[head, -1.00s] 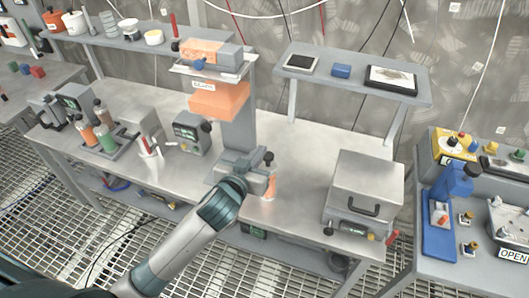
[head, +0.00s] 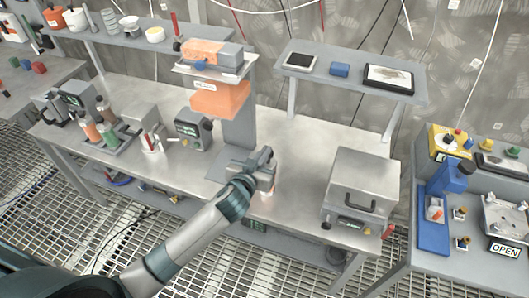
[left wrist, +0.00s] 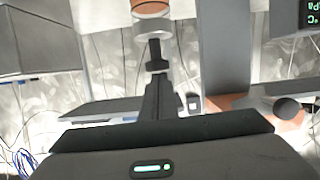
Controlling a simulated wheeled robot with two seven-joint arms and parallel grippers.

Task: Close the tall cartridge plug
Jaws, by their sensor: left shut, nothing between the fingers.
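A small orange-tinted cylinder (head: 267,190), perhaps the cartridge, stands on the bench in front of the grey column, mostly hidden by my left gripper. In the left wrist view an orange cylinder with a pale collar (left wrist: 152,22) shows at the top edge, cut off by the frame. My left gripper (head: 265,160) is over the fixture at the column's foot; its shut, empty fingers also show in the left wrist view (left wrist: 157,52), pointing at the collar. I cannot tell whether they touch it. I cannot make out the plug clearly. My right gripper is out of view.
The grey column (head: 239,128) carries an orange block (head: 220,98) behind my gripper. A grey box with a handle (head: 362,185) stands to the right, a small device (head: 193,130) and bottles (head: 92,130) to the left. The bench (head: 300,150) is clear between column and box.

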